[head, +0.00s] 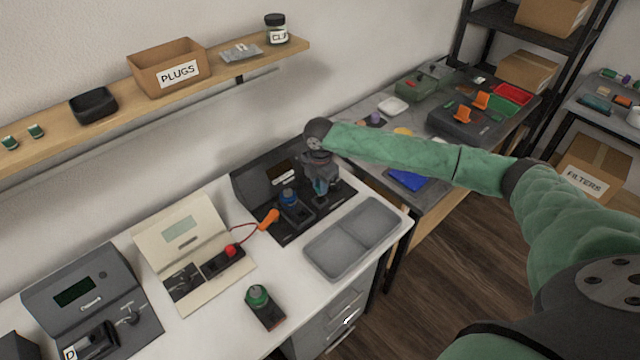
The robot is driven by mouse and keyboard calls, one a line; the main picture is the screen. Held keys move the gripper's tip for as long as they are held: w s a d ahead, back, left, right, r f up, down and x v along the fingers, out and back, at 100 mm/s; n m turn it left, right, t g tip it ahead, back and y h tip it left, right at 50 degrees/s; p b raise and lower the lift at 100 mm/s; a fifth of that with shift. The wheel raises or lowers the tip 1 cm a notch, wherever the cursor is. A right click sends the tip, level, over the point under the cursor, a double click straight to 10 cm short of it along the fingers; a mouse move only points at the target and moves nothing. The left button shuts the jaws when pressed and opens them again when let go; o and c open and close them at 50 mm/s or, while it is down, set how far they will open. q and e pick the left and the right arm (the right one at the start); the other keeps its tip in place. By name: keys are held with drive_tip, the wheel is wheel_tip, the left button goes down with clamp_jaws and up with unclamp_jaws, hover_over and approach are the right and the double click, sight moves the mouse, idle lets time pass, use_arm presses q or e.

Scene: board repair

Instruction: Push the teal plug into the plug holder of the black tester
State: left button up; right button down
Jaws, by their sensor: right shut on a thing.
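The black tester (258,192) stands at the back right of the white bench, with a small screen on its raised panel. My right gripper (321,184) points down over the right part of the tester's flat base. It is shut on the teal plug (321,188), of which only a small teal patch shows between the fingers. The plug holder is not clearly visible; the gripper covers that part of the base. I cannot tell whether the plug touches the holder. A dark block with a blue top (289,196) sits on the base, left of my gripper. My left gripper is not in view.
A green-topped device (262,304) stands at the front. A shelf runs above.

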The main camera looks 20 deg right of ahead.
drive_tip(key=shift+f, duration=0.65)
drive_tip(key=shift+p, duration=0.6)
idle(0.6)
drive_tip(key=shift+f, duration=0.4)
idle(0.8)
drive_tip(key=shift+f+p, duration=0.1)
drive_tip(key=shift+p, duration=0.5)
drive_tip(key=shift+f, duration=0.5)
idle(1.4)
drive_tip(key=c, duration=1.2)
unclamp_jaws()
drive_tip(key=shift+o, duration=0.5)
drive_tip(key=shift+o, duration=1)
